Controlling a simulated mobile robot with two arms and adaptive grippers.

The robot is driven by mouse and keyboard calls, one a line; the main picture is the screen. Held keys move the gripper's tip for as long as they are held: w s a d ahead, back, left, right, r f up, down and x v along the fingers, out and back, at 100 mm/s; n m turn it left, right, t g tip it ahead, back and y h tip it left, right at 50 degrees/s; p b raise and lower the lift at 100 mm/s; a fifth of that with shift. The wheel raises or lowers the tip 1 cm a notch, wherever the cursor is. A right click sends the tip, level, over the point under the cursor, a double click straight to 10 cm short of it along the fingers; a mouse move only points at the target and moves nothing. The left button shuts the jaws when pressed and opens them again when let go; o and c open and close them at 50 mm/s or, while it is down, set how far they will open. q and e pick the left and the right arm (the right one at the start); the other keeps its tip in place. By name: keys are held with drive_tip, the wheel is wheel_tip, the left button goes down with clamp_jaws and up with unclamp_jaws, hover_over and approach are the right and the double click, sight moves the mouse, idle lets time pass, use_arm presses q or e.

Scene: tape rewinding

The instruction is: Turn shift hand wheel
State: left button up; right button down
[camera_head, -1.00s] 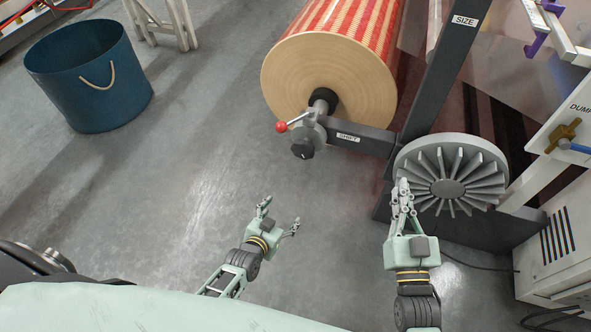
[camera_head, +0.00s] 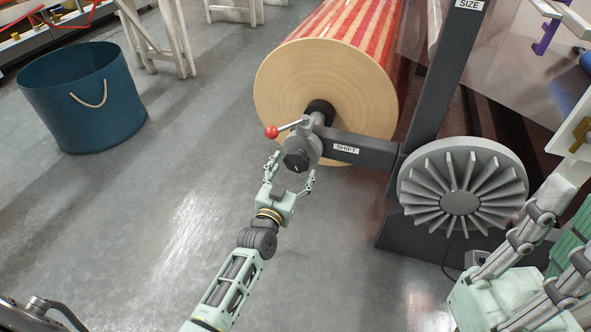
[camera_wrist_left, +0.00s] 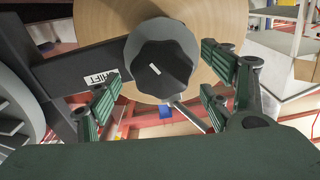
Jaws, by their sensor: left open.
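The shift hand wheel (camera_head: 296,160) is a dark lobed knob on a grey round housing, at the end of the arm labelled SHIFT (camera_head: 347,149). In the left wrist view the hand wheel (camera_wrist_left: 163,68) faces the camera, with a short white mark on it. My left gripper (camera_head: 292,173) is open just in front of the wheel, its fingers on either side of the wheel in the wrist view; contact cannot be told. My right gripper (camera_head: 535,265) is close to the camera at the lower right, partly cut off, away from the wheel.
A red-balled lever (camera_head: 271,132) sticks out left of the housing. Behind stands a large striped roll (camera_head: 325,85). A big finned grey wheel (camera_head: 462,190) is at the right, below the SIZE post (camera_head: 440,75). A blue bin (camera_head: 82,100) stands on the left; the floor between is clear.

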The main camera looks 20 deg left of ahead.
use_arm(q)
drive_tip(key=shift+w+f+b, duration=0.1)
drive_tip(key=shift+w+b, duration=0.2)
drive_tip(key=shift+w, duration=0.9)
drive_tip(key=c, duration=1.1)
